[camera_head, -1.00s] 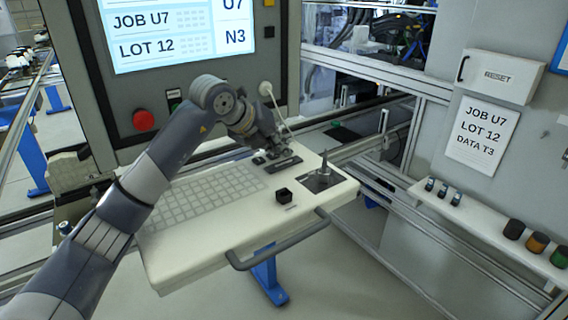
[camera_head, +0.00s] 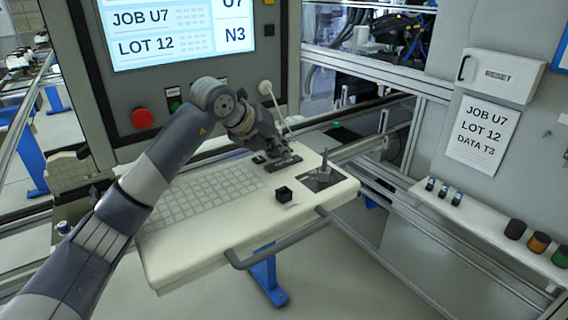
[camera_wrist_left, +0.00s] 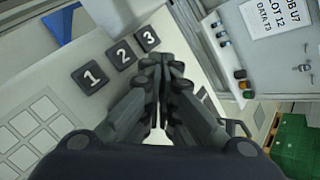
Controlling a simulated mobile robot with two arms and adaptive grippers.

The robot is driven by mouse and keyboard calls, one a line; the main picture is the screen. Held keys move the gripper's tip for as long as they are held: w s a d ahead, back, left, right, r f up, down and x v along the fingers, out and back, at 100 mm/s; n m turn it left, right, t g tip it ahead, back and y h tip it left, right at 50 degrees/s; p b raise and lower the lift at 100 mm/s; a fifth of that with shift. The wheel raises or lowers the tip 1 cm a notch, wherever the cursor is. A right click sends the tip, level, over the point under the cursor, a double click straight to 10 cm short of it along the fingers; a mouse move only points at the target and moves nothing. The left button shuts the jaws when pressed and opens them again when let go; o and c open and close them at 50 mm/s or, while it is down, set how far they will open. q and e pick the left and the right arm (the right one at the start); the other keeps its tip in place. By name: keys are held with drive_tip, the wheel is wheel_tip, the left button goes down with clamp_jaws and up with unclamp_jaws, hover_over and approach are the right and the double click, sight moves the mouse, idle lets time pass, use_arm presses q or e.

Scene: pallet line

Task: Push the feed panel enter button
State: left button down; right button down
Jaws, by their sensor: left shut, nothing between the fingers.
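The feed panel is a white console (camera_head: 190,245) with a grid of pale keys (camera_head: 205,195). My left gripper (camera_head: 288,160) is shut and empty, pointing down low over the back of the console. I cannot tell whether the tips touch the surface. No label reading enter is legible; the fingers hide what lies under them. My right gripper is not in view.
A grey handle (camera_head: 280,243) runs along the front edge. A red button (camera_head: 142,118) is on the screen frame behind. A cable (camera_head: 277,108) hangs near the gripper.

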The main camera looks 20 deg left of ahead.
sight(281, 161)
use_arm(q)
drive_tip(key=shift+f+b, duration=0.45)
drive_tip(key=shift+f, duration=0.1)
idle(0.5)
drive_tip(key=shift+s, duration=0.1)
drive_tip(key=shift+r+p, duration=0.45)
drive_tip(key=shift+r, duration=0.5)
drive_tip(key=shift+r+p, duration=1.8)
drive_tip(key=shift+r, duration=0.75)
